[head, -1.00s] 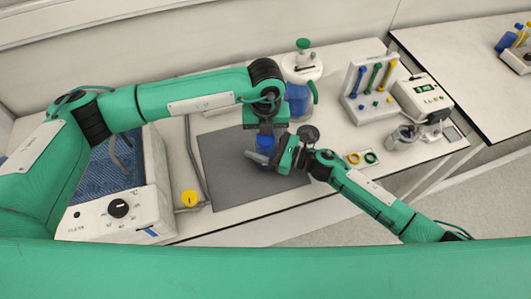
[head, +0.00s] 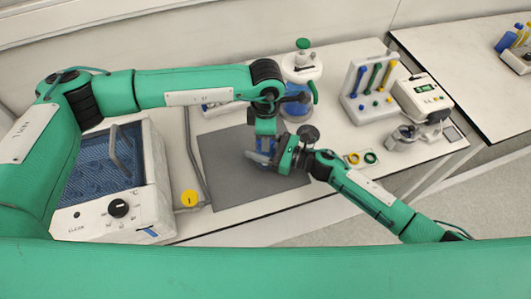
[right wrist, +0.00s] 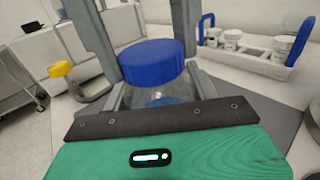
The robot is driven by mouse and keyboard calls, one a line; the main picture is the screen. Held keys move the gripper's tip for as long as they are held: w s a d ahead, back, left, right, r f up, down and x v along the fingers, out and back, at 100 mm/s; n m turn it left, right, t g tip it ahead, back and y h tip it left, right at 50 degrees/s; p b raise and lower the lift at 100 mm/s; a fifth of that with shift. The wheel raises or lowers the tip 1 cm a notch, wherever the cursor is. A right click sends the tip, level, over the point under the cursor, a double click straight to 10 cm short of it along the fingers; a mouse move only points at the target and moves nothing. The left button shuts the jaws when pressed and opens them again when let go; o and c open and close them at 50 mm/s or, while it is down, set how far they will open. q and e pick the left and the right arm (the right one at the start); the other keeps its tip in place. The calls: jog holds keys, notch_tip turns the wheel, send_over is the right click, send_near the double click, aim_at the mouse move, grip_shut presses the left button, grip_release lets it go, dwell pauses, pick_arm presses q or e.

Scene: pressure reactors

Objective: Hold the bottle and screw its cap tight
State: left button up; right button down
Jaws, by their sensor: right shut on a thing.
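The bottle (right wrist: 165,96) stands upright with its blue cap (right wrist: 152,62) on top, seen close up in the right wrist view. My right gripper (head: 275,158) is shut on the bottle below the cap, over the grey mat (head: 228,178). My left gripper (head: 264,138) comes down from above at the cap. Its grey fingers flank the cap in the right wrist view, but whether they grip it is unclear. In the head view the grippers hide most of the bottle and cap.
A water bath (head: 158,195) stands at the left, near a yellow knob (head: 190,198). A reactor vessel (head: 302,68) stands behind my grippers. A rack (head: 357,95) and a device with a display (head: 421,98) are at the right. A white jar tray (right wrist: 255,62) lies behind the mat.

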pick_arm(q)
jog(key=shift+m, duration=0.3)
jog(key=o, duration=1.2)
jog(key=shift+c, duration=0.2)
notch_tip(320, 180, up, 12)
pick_arm(e)
jog(key=shift+c, duration=1.8)
grip_release()
